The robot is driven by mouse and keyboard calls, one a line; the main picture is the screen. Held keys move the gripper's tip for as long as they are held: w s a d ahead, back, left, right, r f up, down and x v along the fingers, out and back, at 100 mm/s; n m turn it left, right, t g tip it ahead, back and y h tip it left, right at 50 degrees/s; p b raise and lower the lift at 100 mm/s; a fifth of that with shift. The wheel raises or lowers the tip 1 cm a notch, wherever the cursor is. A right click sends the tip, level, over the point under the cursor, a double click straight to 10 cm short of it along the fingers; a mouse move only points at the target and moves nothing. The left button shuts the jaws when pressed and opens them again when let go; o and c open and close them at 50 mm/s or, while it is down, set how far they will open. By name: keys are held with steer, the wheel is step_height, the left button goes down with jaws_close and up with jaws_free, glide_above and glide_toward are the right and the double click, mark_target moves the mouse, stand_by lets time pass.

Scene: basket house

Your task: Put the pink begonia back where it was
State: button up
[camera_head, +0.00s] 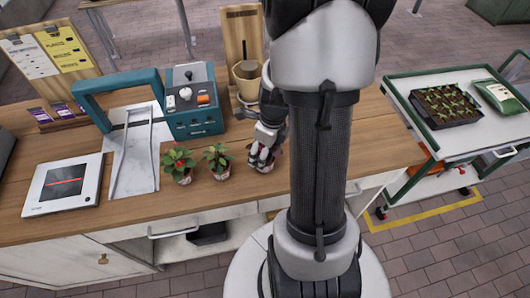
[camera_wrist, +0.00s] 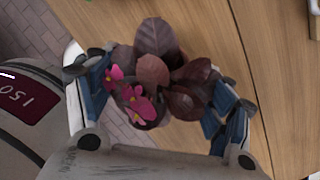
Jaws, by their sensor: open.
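The pink begonia, with dark purple leaves and pink flowers (camera_wrist: 138,100), fills the space between my gripper's fingers in the wrist view. My gripper (camera_wrist: 158,90) is open, with one finger on each side of the plant. I cannot tell whether either finger touches it. In the head view my gripper (camera_head: 265,145) is low over the front of the wooden counter (camera_head: 330,135), right of two other potted plants. It largely hides the begonia there. The begonia's pot is mostly hidden under its leaves in the wrist view.
A red-flowered potted plant (camera_head: 178,165) and another potted plant (camera_head: 217,161) stand left of my gripper. A teal machine (camera_head: 193,100), a scale-like device (camera_head: 64,186) and a wooden stand with a tan pot (camera_head: 247,80) are on the counter. A cart (camera_head: 398,88) with a seedling tray (camera_head: 445,105) stands right.

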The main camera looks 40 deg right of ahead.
mark_target(269, 158)
step_height(269, 158, up, 9)
steer(key=s+p, duration=0.1)
steer(key=p, duration=0.1)
steer(key=shift+r+p, duration=0.2)
steer(key=shift+p, duration=0.2)
steer(key=shift+d, duration=0.1)
steer(key=a+r+n+t+b, duration=0.2)
steer(key=a+r+n, duration=0.95)
steer(key=n, duration=0.55)
steer(key=s+a+r+n+t+b, duration=0.1)
steer(key=s+a+r+n, duration=0.1)
steer(key=s+a+n, duration=0.6)
steer(key=a+n, duration=0.1)
steer(key=n, duration=0.6)
steer(key=shift+r+n, duration=0.15)
steer(key=shift+n, duration=0.25)
steer(key=shift+c, duration=0.2)
